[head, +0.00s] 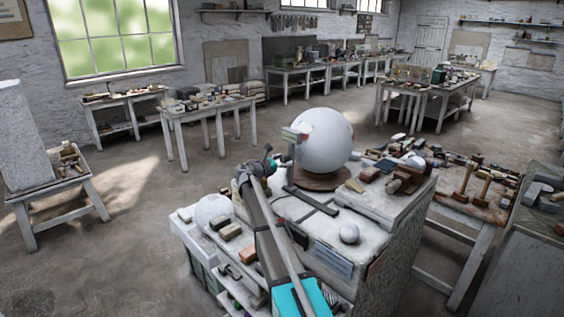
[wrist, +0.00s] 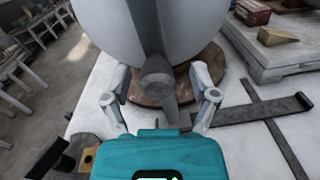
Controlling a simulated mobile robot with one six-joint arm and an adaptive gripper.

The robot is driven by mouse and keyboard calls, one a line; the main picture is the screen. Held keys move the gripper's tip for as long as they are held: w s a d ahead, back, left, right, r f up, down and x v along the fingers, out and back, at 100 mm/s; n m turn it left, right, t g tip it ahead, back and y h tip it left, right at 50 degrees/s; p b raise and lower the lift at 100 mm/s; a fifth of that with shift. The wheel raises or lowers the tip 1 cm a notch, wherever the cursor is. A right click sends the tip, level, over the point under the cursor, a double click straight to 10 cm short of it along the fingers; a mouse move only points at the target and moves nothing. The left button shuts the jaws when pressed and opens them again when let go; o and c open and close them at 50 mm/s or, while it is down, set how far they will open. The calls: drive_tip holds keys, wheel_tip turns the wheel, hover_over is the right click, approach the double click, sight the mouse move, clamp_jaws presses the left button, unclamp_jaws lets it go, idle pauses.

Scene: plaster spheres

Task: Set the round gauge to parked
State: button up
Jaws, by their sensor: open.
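A large white plaster sphere (head: 325,142) sits on a round brown base (head: 318,182) on the white workbench. In the wrist view the sphere (wrist: 205,25) fills the top, above the brown base (wrist: 205,62). A grey upright bar (wrist: 147,30) with a rounded knob (wrist: 157,78) stands in front of the sphere; it may be the round gauge, but I see no dial or markings. My gripper (wrist: 160,92) is open, its fingers on either side of the knob and apart from it. In the head view my gripper (head: 268,165) is left of the sphere.
A flat dark T-shaped bar (wrist: 255,112) lies on the bench right of my gripper. A raised board (wrist: 265,55) holds a wooden wedge (wrist: 277,36). Open floor (head: 120,245) lies to the left.

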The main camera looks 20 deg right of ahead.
clamp_jaws()
drive_tip(key=shift+a+f, duration=0.1)
drive_tip(key=shift+a, duration=0.05)
drive_tip(key=shift+s, duration=0.4)
drive_tip(key=s+d, duration=0.3)
drive_tip(key=s, duration=0.6)
drive_tip(key=s+d, duration=0.4)
drive_tip(key=s, duration=0.5)
drive_tip(key=shift+s+d, duration=0.15)
drive_tip(key=shift+s, duration=0.05)
drive_tip(key=shift+c, duration=1.9)
unclamp_jaws()
drive_tip(key=o, duration=0.4)
drive_tip(key=shift+s+d, duration=0.15)
drive_tip(key=shift+d, duration=0.05)
drive_tip(key=shift+a, duration=0.15)
